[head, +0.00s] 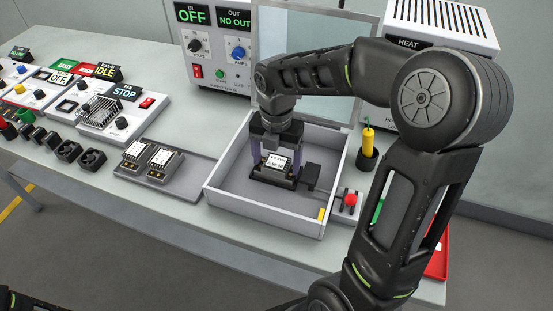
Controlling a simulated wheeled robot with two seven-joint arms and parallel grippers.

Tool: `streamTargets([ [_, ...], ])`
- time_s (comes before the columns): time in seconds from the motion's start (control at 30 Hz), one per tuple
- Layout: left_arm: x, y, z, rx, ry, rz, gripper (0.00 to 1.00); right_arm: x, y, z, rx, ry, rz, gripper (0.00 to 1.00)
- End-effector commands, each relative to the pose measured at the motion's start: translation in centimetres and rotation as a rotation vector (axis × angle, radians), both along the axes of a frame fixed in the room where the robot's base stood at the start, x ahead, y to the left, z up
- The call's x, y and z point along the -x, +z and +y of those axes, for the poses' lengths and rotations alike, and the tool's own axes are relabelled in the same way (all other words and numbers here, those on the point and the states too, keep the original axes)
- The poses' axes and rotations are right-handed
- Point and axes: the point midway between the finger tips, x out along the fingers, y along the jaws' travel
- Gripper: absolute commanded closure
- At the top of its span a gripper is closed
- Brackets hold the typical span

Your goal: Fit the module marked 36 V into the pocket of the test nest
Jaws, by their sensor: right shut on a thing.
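My right gripper (276,158) reaches down into an open grey test box (222,187) and is shut on a module (277,161) with a white label, one finger on each side. The label's print is too small to read surely. The module is at the dark test nest (273,181) on the box floor. I cannot tell whether it sits fully in the pocket or just above it; the pocket is hidden. Two more modules with white labels, one on the left (134,155) and one on the right (163,162), lie on a grey tray. My left gripper is out of view.
A lever with a red knob (350,198) is at the box's right side. The raised clear lid (300,68) stands behind. A supply unit (214,48) showing OFF and a black holder with a yellow tool (367,140) are near. Panels and fans fill the left bench.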

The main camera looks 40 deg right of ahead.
Motion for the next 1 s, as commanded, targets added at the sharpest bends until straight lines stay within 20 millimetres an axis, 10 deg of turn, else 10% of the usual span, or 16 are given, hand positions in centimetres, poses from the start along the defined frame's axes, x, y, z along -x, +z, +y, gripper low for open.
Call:
streamTargets([
  [0.03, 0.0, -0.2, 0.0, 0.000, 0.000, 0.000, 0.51, 0.0, -0.3, 0.0, 0.000, 0.000, 0.000, 0.73],
  [0.07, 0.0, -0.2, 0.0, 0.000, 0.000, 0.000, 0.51, 0.0, -0.3, 0.0, 0.000, 0.000, 0.001, 0.19],
  [0.17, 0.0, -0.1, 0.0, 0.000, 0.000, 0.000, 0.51, 0.0, -0.2, 0.0, 0.000, 0.000, 0.001, 0.10],
  [0.57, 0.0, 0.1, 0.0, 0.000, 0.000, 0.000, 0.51, 0.0, 0.5, 0.0, 0.000, 0.000, -0.001, 0.10],
  [1.0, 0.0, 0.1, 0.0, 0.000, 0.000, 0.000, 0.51, -0.1, 8.4, 0.0, 0.001, 0.001, -0.004, 0.10],
])
